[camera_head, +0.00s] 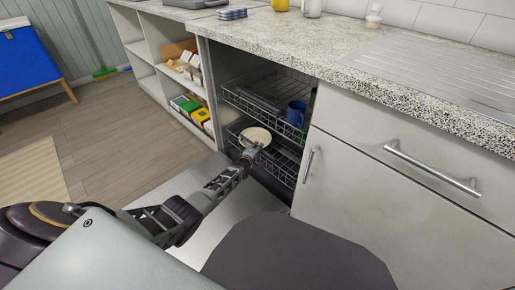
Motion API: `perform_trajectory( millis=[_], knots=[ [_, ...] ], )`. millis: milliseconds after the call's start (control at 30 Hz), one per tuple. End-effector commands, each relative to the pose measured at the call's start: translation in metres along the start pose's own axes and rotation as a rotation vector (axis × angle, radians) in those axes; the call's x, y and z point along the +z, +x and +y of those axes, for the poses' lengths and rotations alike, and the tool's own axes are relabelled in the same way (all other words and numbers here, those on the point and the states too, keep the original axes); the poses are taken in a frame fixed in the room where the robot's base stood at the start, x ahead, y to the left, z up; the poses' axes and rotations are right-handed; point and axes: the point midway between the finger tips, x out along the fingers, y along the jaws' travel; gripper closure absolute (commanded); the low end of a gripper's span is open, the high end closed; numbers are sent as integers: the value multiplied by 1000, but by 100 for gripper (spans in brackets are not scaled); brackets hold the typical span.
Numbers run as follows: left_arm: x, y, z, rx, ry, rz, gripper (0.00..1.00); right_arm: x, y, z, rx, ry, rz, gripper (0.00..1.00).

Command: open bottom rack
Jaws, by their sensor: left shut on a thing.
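The dishwasher stands open under the counter, with its metal door (228,222) folded down toward me. Its bottom rack (284,174) is a wire basket sitting low, mostly inside the cavity. A round cream plate (256,135) shows at the bottom rack, just beyond my left gripper. My left gripper (249,153) reaches over the lowered door and is shut on the front wire edge of the bottom rack; the fingertips are small and partly merge with the plate. My right gripper is not in view.
The top rack (262,112) is above, with a blue mug (296,113) in it. A cabinet with drawer handles (432,168) borders the right side. Open shelves (187,87) with boxes stand to the left. Wooden floor (110,135) is clear at left.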

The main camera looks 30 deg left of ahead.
Motion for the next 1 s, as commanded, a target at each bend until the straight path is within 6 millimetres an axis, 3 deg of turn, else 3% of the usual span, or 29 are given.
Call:
perform_trajectory(
  millis=[367,1000],
  knots=[
    [-7,-18,-5,-3,1,0,100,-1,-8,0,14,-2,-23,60],
    [-39,-96,-27,-5,2,-1,100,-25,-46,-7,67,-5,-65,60]
  ],
)
